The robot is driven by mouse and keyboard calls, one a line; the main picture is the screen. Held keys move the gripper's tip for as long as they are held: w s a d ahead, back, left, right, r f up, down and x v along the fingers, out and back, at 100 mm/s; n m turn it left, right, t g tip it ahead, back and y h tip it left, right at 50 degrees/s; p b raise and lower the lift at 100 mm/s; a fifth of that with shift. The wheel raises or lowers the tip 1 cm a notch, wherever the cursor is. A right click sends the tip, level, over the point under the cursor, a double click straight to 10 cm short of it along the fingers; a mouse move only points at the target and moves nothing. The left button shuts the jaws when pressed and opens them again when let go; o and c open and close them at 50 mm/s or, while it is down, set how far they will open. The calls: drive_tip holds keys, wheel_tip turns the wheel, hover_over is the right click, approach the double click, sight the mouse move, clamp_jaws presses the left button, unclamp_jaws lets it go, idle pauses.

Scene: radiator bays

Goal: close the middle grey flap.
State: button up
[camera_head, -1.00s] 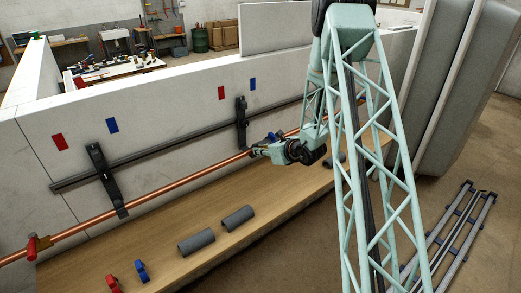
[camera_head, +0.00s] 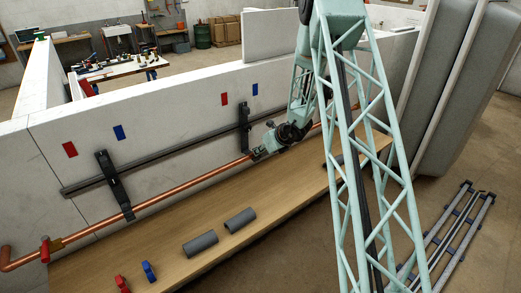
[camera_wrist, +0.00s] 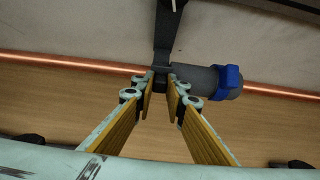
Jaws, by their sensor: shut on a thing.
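A grey sleeve-like flap (camera_wrist: 207,80) lies along the copper pipe (camera_wrist: 80,63) in the wrist view, with a blue clip (camera_wrist: 228,82) around its right part. My gripper (camera_wrist: 160,88) has its two yellow-padded fingers drawn close around a small dark part at the flap's left end, just below a black bracket (camera_wrist: 170,28). The boundary between this part and the bracket is unclear. In the head view my gripper (camera_head: 256,153) is at the pipe, just right of the foot of the bracket (camera_head: 244,125). My wrist hides most of the flap there.
Two loose grey half-shells (camera_head: 200,243) and red and blue clips (camera_head: 148,271) lie on the wooden bench (camera_head: 175,225). Another black bracket (camera_head: 113,183) and a dark rail (camera_head: 170,156) are on the wall. Metal rails (camera_head: 445,235) lie on the floor at right.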

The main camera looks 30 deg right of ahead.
drive_tip(key=shift+w+a+r+g+p, duration=0.15)
drive_tip(key=shift+g+p, duration=0.25)
drive_tip(key=shift+p, duration=0.6)
drive_tip(key=shift+w+d+r+g+p, duration=0.15)
drive_tip(key=shift+g+p, duration=0.25)
drive_tip(key=shift+p, duration=0.55)
drive_tip(key=shift+w+a+r+g+p, duration=0.1)
drive_tip(key=shift+w+g+p, duration=0.25)
drive_tip(key=shift+p, duration=0.65)
drive_tip(key=shift+f+g+h+p, duration=0.1)
drive_tip(key=shift+g+h+p, duration=0.25)
drive_tip(key=shift+p, duration=0.45)
drive_tip(key=o, duration=0.8)
drive_tip(key=shift+o, duration=0.2)
drive_tip(key=v, duration=1.2)
